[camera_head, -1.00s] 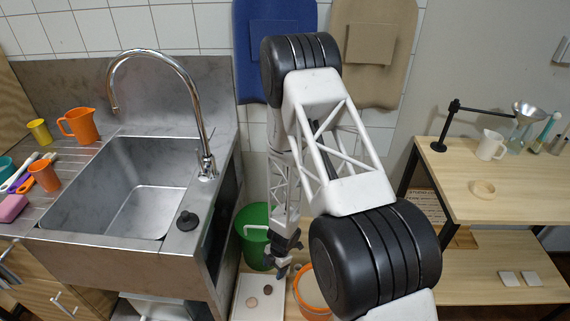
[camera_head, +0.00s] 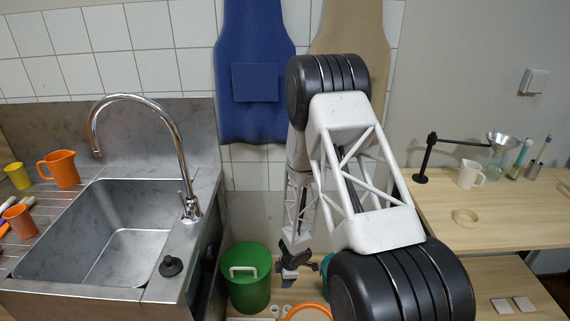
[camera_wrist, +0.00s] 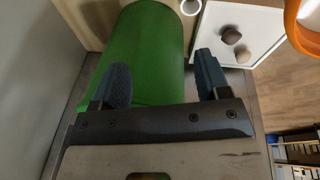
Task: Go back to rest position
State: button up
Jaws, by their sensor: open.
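My gripper (camera_head: 299,267) hangs low between the sink unit and the right-hand table, just right of a green bucket (camera_head: 246,283). In the wrist view my gripper (camera_wrist: 160,84) has its two dark fingers spread wide, with nothing held between them. The green bucket (camera_wrist: 142,50) lies beyond and between the fingers there. I cannot tell from these views whether the fingers touch it.
A steel sink (camera_head: 110,240) with a tall tap (camera_head: 165,115) stands at left. The wooden table (camera_head: 500,225) at right holds a white jug (camera_head: 470,174) and a funnel stand (camera_head: 426,160). An orange bucket (camera_head: 308,312) and white tray (camera_wrist: 262,25) are low near my gripper.

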jog(key=w+d+r+m+t+h, duration=0.1)
jog(key=w+d+r+m+t, duration=0.2)
jog(key=r, duration=0.9)
jog(key=s+d+r+m+h, duration=0.1)
jog(key=s+d+r+m, duration=0.25)
jog(key=r, duration=0.55)
jog(key=s+d+r+m+t+h, duration=0.1)
jog(key=s+d+r+m+h, duration=0.1)
jog(key=d+r, duration=0.5)
jog(key=s+d+r+m+h, duration=0.1)
jog(key=s+d+r+m, duration=0.15)
jog(key=r, duration=0.85)
jog(key=s+d+r+m+g, duration=0.1)
jog(key=s+d+r+m, duration=0.15)
jog(key=s+r, duration=0.4)
jog(key=s+d+r+m, duration=0.25)
jog(key=s+r, duration=0.25)
jog(key=s, duration=0.3)
jog(key=s+a+r+m+y, duration=0.1)
jog(key=s+r+m, duration=0.1)
jog(key=s, duration=0.7)
jog(key=s+a+r+m+g+y, duration=0.1)
jog(key=s+r+m, duration=0.1)
jog(key=s, duration=0.8)
jog(key=shift+a+r+g+y, duration=0.2)
jog(key=shift+r+g+y, duration=0.1)
jog(key=shift+r, duration=0.6)
